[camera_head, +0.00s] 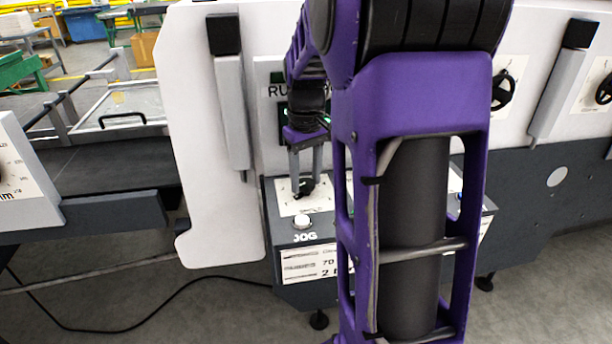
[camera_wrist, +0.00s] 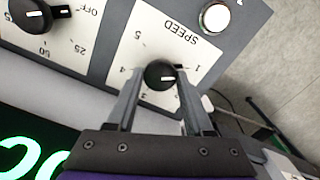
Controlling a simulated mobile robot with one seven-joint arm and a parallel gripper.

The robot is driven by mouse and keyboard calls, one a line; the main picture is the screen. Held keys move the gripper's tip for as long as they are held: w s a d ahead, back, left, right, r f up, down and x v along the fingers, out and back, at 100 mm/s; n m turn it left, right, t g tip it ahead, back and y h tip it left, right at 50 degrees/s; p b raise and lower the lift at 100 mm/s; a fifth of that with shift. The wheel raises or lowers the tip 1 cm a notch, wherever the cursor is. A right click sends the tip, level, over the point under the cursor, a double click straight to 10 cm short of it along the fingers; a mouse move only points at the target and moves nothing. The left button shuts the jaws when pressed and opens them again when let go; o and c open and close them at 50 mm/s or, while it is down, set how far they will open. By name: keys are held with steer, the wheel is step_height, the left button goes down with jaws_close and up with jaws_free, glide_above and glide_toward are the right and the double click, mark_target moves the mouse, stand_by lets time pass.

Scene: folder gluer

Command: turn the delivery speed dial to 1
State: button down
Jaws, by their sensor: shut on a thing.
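The speed dial (camera_wrist: 158,73) is a round black knob with a white pointer line on a white plate lettered SPEED, which appears upside down in the wrist view. The pointer line lies near level, toward the right finger, on the side of the printed 1; the finger partly covers the scale there. My gripper (camera_wrist: 160,68) has a finger on each side of the knob and is shut on it. In the head view the dial (camera_head: 303,188) is small, below my gripper (camera_head: 305,176), and the pointer cannot be read.
A white button (camera_wrist: 215,17) sits beside the plate; in the head view it is the JOG button (camera_head: 303,221). A second black dial (camera_wrist: 30,14) with an OFF mark is at the wrist view's upper left. My arm hides much of the panel in the head view.

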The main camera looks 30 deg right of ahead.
mark_target(306, 183)
steer(key=shift+c, duration=1.4)
jaws_free()
step_height(306, 183, up, 18)
steer(key=p, duration=0.2)
steer(key=shift+f+p, duration=0.25)
steer(key=shift+p, duration=0.1)
